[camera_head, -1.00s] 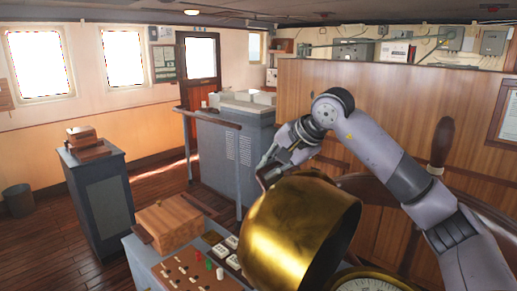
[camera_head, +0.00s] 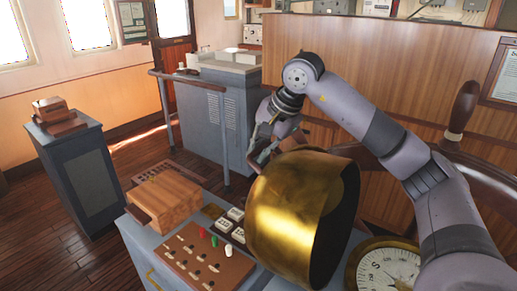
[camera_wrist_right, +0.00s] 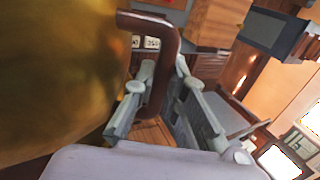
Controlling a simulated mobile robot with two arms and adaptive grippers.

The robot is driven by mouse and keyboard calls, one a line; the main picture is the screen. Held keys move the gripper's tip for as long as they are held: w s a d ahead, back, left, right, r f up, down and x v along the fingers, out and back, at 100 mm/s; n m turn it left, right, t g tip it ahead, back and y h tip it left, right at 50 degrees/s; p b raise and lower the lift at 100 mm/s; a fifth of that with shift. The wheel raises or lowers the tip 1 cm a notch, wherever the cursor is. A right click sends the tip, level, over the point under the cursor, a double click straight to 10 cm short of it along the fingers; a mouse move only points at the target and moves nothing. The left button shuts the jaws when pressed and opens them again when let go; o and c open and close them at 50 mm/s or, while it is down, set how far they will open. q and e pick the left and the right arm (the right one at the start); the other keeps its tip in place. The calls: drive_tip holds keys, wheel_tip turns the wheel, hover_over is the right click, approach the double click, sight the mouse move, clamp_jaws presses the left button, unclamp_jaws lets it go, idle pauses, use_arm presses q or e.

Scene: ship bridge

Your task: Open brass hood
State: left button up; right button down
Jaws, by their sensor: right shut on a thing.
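The brass hood (camera_head: 290,212) is a large golden shell in the head view. It is tipped over to the left, with its dark open side facing right. The compass dial (camera_head: 385,268) shows uncovered to the right of it. My right gripper (camera_head: 258,155) is at the hood's far upper left side. In the right wrist view, my right gripper (camera_wrist_right: 166,70) has its fingers on both sides of a brown handle (camera_wrist_right: 160,45) beside the hood, which fills the left of that view (camera_wrist_right: 60,80). It is shut on this handle. My left gripper is not in view.
A console with a wooden box (camera_head: 168,195) and a switch panel (camera_head: 203,255) stands left of the hood. The ship's wheel (camera_head: 460,115) is behind my right arm. A grey cabinet (camera_head: 225,110) stands behind. Open floor lies at left.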

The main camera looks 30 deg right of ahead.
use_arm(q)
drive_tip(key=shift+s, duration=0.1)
use_arm(e)
drive_tip(key=c, duration=1.6)
unclamp_jaws()
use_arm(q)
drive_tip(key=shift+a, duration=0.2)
use_arm(e)
drive_tip(key=shift+f, duration=0.1)
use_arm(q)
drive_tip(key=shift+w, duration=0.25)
use_arm(e)
drive_tip(key=v, duration=1.2)
drive_tip(key=shift+a, duration=0.1)
